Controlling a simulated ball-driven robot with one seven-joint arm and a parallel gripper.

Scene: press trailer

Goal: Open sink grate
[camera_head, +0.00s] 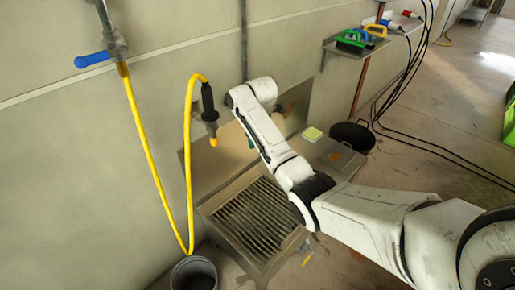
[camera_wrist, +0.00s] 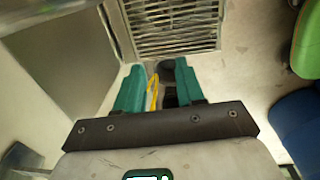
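The sink grate (camera_head: 250,222) is a metal grid of parallel bars, lying flat over the steel sink (camera_head: 262,262) in the head view. The grate also shows at the top of the wrist view (camera_wrist: 175,22). My gripper (camera_wrist: 158,68) has two teal fingers spread apart, with nothing held between them. The yellow hose and a dark round thing show in the gap, beyond the fingers. The fingertips are apart from the grate in the picture. In the head view my gripper is mostly hidden behind my arm; only a small green bit shows. My forearm covers the grate's right edge.
A yellow hose (camera_head: 148,150) hangs on the wall left of the sink, with a black nozzle (camera_head: 209,102). A grey bucket (camera_head: 194,273) stands at the sink's front left. A black round bin (camera_head: 352,135) and a shelf with coloured tools (camera_head: 352,40) are right.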

